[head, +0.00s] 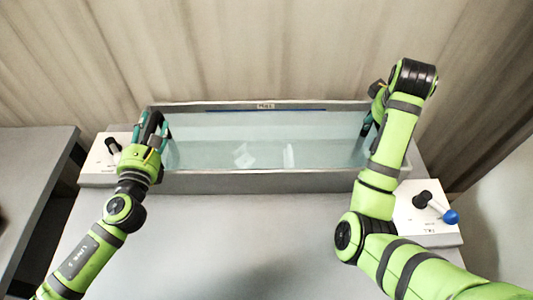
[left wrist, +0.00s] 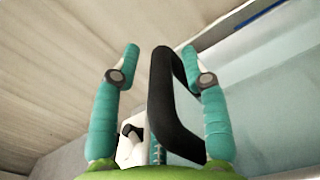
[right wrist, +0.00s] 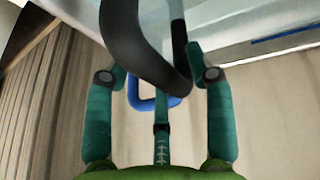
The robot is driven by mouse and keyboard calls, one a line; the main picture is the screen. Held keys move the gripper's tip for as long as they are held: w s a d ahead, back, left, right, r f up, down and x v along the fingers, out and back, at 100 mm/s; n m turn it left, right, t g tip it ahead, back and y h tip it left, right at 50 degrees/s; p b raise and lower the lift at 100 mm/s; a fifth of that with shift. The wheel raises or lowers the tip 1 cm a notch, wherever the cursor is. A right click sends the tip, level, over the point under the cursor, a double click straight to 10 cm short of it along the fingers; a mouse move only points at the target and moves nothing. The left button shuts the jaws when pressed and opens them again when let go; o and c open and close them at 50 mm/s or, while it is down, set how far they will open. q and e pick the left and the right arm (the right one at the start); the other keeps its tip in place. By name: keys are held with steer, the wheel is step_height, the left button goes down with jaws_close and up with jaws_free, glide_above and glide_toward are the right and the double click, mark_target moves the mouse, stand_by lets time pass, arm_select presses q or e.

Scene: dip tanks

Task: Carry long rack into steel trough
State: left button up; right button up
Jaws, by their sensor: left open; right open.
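The steel trough (head: 260,182) stands at the back of the table, long side across, with pale clear liquid in it. My left gripper (head: 153,122) is open at the trough's left end. A black loop handle (left wrist: 165,95) stands between its spread fingers in the left wrist view. My right gripper (head: 370,118) is at the right end, partly hidden by my arm; its fingers are apart in the right wrist view. Another black loop handle (right wrist: 112,30) crosses in front of those fingers. I cannot make out the long rack's body; two pale shapes (head: 243,157) show in the liquid.
A blue loop (right wrist: 150,100) shows in the right wrist view. The table's front middle (head: 250,240) is clear.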

steer(key=shift+r, duration=0.1)
step_height(320, 180, up, 9)
steer(key=shift+a+f, duration=0.1)
arm_select(q)
steer(key=s, duration=1.1)
steer(key=shift+s, duration=0.35)
arm_select(e)
steer(key=shift+r, duration=0.55)
arm_select(q)
steer(key=shift+a, duration=0.1)
